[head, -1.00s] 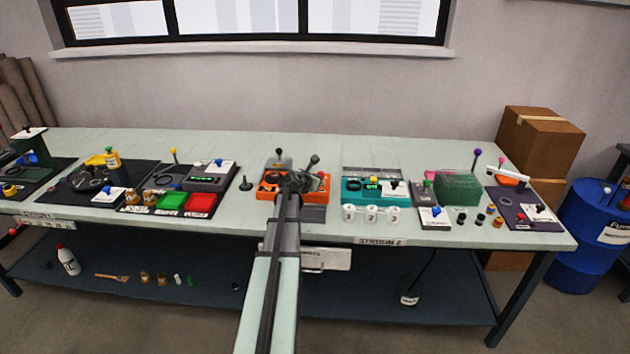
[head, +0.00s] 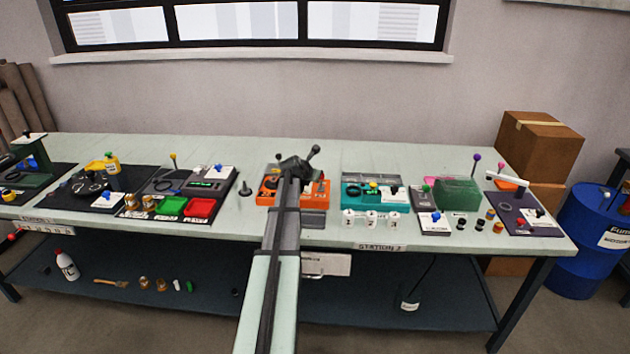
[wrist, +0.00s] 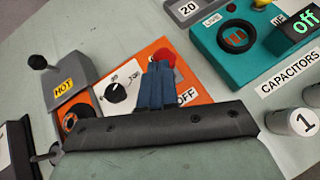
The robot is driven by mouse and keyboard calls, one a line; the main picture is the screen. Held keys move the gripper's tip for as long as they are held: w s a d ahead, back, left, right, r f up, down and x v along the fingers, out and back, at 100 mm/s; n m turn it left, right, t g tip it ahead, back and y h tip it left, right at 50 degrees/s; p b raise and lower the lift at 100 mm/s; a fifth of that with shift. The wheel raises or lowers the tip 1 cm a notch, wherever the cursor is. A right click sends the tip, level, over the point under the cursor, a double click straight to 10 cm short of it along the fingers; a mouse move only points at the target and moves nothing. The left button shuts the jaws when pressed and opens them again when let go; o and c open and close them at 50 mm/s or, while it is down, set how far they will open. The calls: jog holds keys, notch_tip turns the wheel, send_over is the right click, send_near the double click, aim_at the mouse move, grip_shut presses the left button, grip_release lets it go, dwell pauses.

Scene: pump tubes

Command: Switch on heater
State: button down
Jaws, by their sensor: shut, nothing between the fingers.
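The heater is likely the orange unit (head: 268,190), mid-table in the head view and partly hidden behind my arm. In the wrist view its orange panel (wrist: 190,72) carries a black dial knob (wrist: 118,92) on a white scale, a red knob (wrist: 165,55) and an "OFF" label (wrist: 187,97). A grey block marked "HOT" (wrist: 65,91) with a black lever (wrist: 39,62) adjoins it. My gripper (wrist: 158,68) is shut and empty, its blue fingers overlapping the red knob in view; contact cannot be told. In the head view my arm hides the fingertips.
A teal unit (wrist: 215,68) with a green "off" display stands to the right, with white numbered cylinders (wrist: 290,122) before it. A black peg (head: 245,189) stands left of the orange unit. The table (head: 340,160) behind the units is clear.

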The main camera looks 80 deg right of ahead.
jog(key=shift+d+r, duration=0.2)
jog(key=shift+d, duration=0.75)
jog(key=shift+d+r, duration=0.15)
jog(key=shift+d, duration=0.85)
jog(key=w+a+r, duration=0.4)
jog(key=a+r, duration=0.2)
jog(key=r, duration=0.4)
jog(key=shift+w+a+r, duration=0.2)
jog(key=shift+w+r, duration=0.1)
